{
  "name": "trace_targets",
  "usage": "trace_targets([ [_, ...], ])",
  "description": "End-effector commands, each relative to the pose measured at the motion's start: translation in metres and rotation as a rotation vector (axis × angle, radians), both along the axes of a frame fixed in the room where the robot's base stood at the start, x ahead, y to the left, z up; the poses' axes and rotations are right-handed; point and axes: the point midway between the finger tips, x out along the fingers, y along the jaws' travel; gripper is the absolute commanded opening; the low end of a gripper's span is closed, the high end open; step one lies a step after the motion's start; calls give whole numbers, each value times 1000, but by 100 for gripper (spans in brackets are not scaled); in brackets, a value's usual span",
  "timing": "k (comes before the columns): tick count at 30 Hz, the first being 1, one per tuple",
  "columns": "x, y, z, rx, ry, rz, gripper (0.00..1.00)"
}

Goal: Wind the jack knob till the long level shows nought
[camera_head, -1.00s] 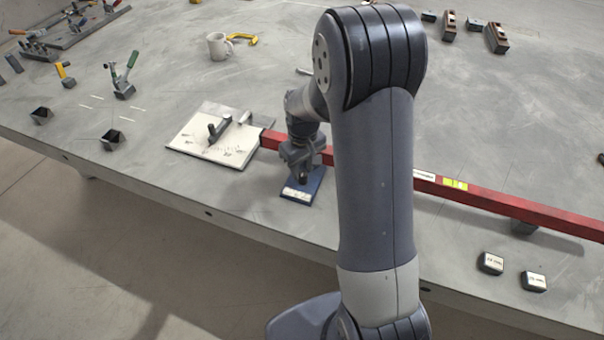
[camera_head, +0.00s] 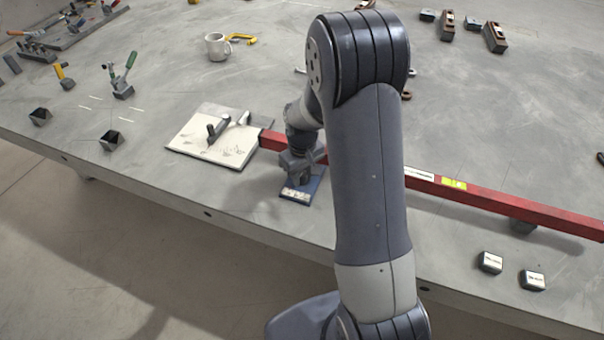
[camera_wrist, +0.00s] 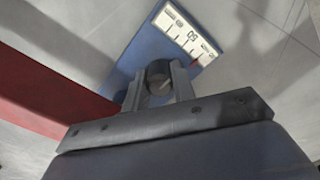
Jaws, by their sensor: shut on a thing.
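The jack has a blue base (camera_head: 301,188) with a white scale strip, lying on the bench at its front. In the wrist view the dark round jack knob (camera_wrist: 158,77) sits between the two fingers of my gripper (camera_wrist: 160,86), which is shut on it. The scale (camera_wrist: 185,35) there shows a "50" mark and a red pointer; the exact reading is too small to tell. The long red level (camera_head: 490,202) runs from beside the jack to the right edge, partly hidden behind my arm. Its yellow vial (camera_head: 453,183) shows, but its bubble cannot be made out.
A white board (camera_head: 215,140) with dark and light pegs lies left of the jack. Two small labelled blocks (camera_head: 490,262) (camera_head: 532,280) sit near the front right edge. A mug (camera_head: 217,46), clamps (camera_head: 122,80) and small bins (camera_head: 112,140) stand farther left and back.

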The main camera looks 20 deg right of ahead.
Motion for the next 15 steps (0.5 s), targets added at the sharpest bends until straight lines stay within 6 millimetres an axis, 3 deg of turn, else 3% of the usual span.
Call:
trace_targets([
  [8, 0, 0, 0, 0, -1, -32, 2],
  [15, 1, 0, 0, 0, -2, -161, 2],
])
